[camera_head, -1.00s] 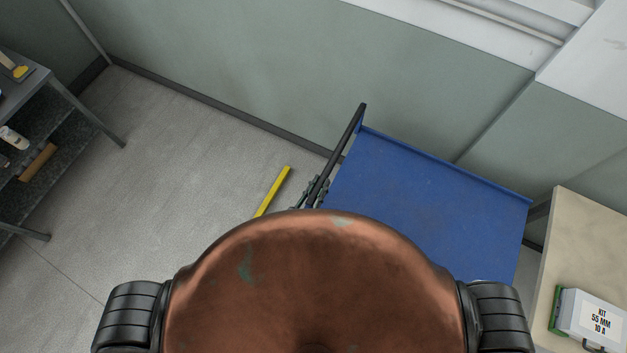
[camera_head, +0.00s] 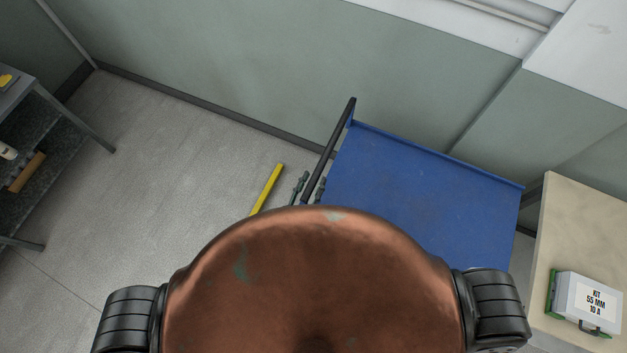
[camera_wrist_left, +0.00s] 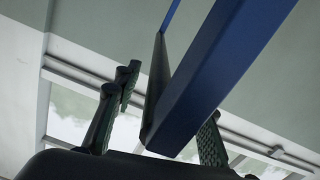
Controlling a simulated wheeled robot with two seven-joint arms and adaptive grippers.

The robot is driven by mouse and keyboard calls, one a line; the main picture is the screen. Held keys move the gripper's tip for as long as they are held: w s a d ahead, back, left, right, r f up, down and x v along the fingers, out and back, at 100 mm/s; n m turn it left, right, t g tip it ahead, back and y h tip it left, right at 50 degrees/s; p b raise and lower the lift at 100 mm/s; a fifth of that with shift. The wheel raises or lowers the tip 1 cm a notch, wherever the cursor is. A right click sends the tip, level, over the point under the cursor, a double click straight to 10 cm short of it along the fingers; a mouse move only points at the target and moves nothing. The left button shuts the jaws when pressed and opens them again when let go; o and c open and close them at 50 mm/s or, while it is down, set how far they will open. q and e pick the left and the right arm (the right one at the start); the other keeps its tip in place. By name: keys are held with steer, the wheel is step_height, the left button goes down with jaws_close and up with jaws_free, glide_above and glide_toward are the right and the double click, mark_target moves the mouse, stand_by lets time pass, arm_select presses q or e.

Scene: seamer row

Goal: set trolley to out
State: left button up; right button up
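The blue trolley (camera_head: 425,190) stands against the back wall, right of centre in the head view. Its dark handle bar (camera_head: 337,132) slopes along its left side, the lower part hidden behind my body. My left gripper (camera_head: 310,187) is at the handle, its fingers apart on either side of the bar. In the left wrist view the gripper (camera_wrist_left: 168,100) is open, with the blue trolley frame (camera_wrist_left: 215,65) and the dark bar (camera_wrist_left: 155,90) between its fingers. Whether a finger touches the bar I cannot tell. My right gripper is not in view.
A yellow strip (camera_head: 267,188) lies on the floor left of the handle. A beige table (camera_head: 580,225) with a kit case (camera_head: 588,303) stands close to the trolley's right. A grey shelf unit (camera_head: 50,125) is at far left.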

mark_target(301, 206)
arm_select(q)
steer(key=v, duration=1.1)
steer(key=shift+s+a, duration=0.15)
steer(key=shift+s, duration=0.15)
steer(key=shift+f, duration=0.1)
